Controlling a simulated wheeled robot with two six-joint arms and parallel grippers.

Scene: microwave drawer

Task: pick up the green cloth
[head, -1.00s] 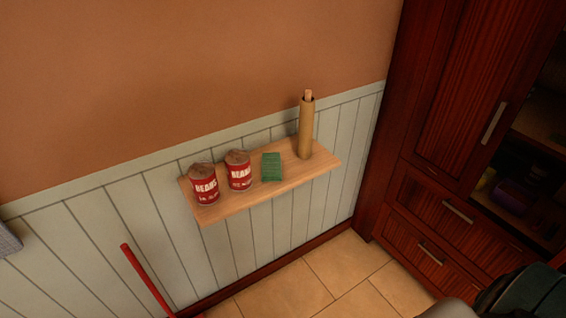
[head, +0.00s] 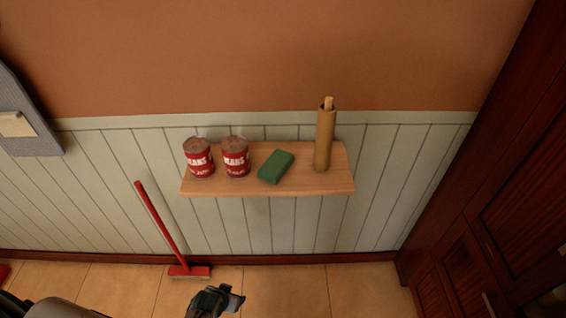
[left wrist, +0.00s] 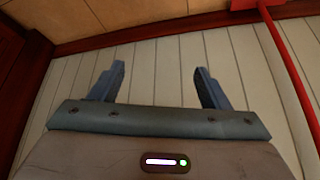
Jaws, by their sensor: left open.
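The green cloth (head: 276,167) is a small folded block lying flat on a wooden wall shelf (head: 225,187). It lies between the right bean can and a tall wooden cylinder. My left gripper (head: 230,297) is low at the bottom of the head view, below the shelf and apart from the cloth. In the left wrist view its two fingers (left wrist: 158,85) are spread with nothing between them, facing the panelled wall. The cloth is not in the left wrist view. My right gripper is not in view.
Two red bean cans (head: 199,158) and (head: 236,157) stand left of the cloth. The wooden cylinder (head: 325,138) stands upright on the right. A red broom (head: 163,226) leans below the shelf. A dark red cabinet (head: 500,210) is at the right.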

